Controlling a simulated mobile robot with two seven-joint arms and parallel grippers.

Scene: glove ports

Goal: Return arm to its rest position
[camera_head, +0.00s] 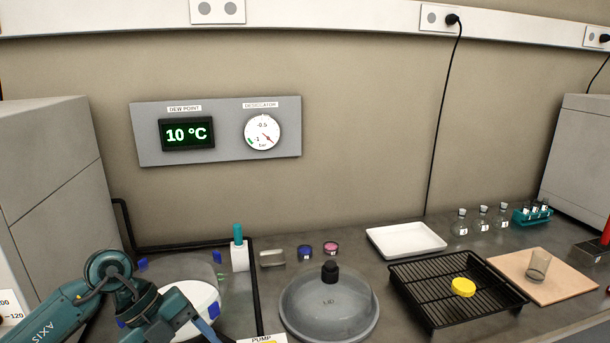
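My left arm (100,290) comes in from the lower left, teal with dark joints. Its forearm bends down toward the bottom edge, in front of a clear round vessel (205,268) with blue clips. The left gripper itself is not visible; it is cut off by the bottom edge or hidden. My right arm and gripper are not in view.
A grey lid (328,305) with a black knob lies mid-bench. Right of it are a black rack (420,300) with a yellow cap (463,287), a white tray (405,240) and a board (570,283) with a beaker (538,265).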

